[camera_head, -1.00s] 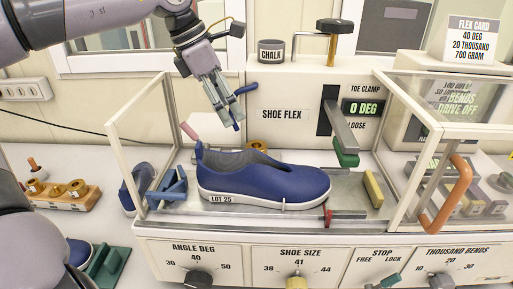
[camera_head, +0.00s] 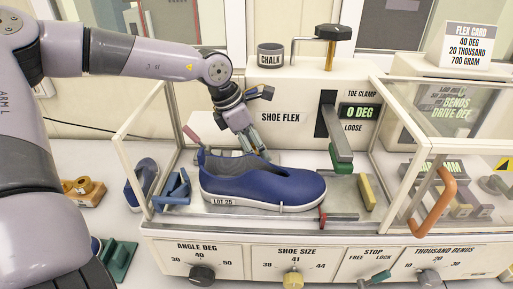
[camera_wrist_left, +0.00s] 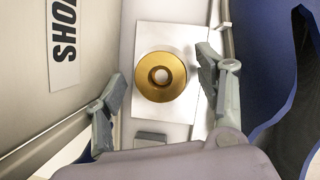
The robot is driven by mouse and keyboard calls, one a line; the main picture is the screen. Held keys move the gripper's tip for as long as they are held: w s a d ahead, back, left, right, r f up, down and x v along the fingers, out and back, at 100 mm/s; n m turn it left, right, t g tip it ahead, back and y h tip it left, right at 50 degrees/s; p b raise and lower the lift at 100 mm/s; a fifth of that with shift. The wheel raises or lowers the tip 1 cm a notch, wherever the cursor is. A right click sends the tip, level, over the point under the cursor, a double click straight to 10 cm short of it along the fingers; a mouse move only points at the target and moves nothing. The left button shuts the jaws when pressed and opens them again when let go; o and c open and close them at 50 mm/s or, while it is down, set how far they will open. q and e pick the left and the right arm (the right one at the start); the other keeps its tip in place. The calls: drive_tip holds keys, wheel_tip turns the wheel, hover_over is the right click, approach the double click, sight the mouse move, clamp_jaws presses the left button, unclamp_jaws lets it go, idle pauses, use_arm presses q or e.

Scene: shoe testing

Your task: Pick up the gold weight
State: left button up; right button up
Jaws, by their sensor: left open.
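A gold weight (camera_wrist_left: 160,77), a round disc with a pale knob in its middle, rests on a pale plate in the left wrist view. It sits behind the blue shoe (camera_head: 262,187), and my gripper and the shoe hide it in the head view. My left gripper (camera_wrist_left: 158,98) is open, with one finger on each side of the weight and a gap to both. In the head view the left gripper (camera_head: 256,150) points down behind the shoe, near the shoe flex panel. My right gripper is not in view.
The blue shoe stands close beside the right finger. Clear walls (camera_head: 130,165) enclose the tester, with a toe clamp (camera_head: 337,135) to the right. A wooden block (camera_head: 83,197) with more gold pieces is at the left. An orange handle (camera_head: 440,200) is at the right.

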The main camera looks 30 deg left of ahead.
use_arm(q)
drive_tip(key=shift+f, duration=0.15)
drive_tip(key=shift+c, duration=0.4)
clamp_jaws()
idle(0.5)
